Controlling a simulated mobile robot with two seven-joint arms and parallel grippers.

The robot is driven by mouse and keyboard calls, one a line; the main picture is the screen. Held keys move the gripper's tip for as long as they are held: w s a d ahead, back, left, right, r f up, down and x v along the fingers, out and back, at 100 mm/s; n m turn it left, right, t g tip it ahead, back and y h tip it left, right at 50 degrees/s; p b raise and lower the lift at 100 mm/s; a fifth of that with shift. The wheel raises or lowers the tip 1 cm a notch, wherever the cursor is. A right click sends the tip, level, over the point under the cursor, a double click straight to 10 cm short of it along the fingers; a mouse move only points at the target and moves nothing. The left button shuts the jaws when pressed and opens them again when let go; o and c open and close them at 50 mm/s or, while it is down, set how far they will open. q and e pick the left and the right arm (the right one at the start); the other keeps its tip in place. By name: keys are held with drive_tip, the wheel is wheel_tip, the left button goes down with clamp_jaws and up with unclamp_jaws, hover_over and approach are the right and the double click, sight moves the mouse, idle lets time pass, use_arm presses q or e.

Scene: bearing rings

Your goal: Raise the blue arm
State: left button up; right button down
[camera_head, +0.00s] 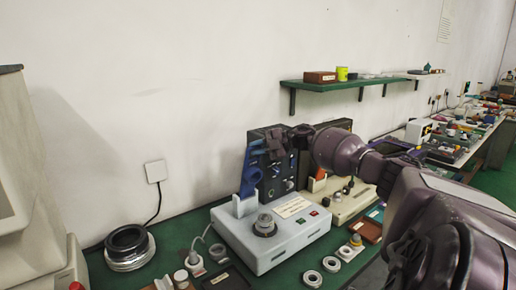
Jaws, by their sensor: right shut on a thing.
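The blue arm (250,177) stands steeply upright at the back left of a light grey machine (278,237) on the green bench. The machine has a round metal spindle (265,224), a label and small buttons on top. My right gripper (272,146) reaches in from the right, at the upper end of the blue arm, and is shut on it. The dark fingers blend with the dark panel behind, so the exact contact is hard to see. My left gripper is out of view.
A dark panel with knobs (278,172) stands behind the machine. A beige device (341,200) sits to its right. Bearing rings (312,279) lie in front, and large stacked rings (128,248) at left. A green shelf (350,85) hangs above.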

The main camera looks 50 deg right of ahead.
drive_tip(key=shift+w+r, duration=0.1)
drive_tip(key=c, duration=1.3)
unclamp_jaws()
drive_tip(key=shift+r, duration=0.1)
drive_tip(key=shift+c, duration=0.2)
drive_tip(key=shift+o, duration=1.1)
drive_tip(key=shift+w, duration=0.1)
drive_tip(key=shift+f, duration=0.2)
drive_tip(key=shift+s+d, duration=0.2)
drive_tip(key=shift+d, duration=0.15)
drive_tip(key=b+v, duration=0.1)
drive_tip(key=v, duration=0.9)
drive_tip(key=shift+s, duration=0.15)
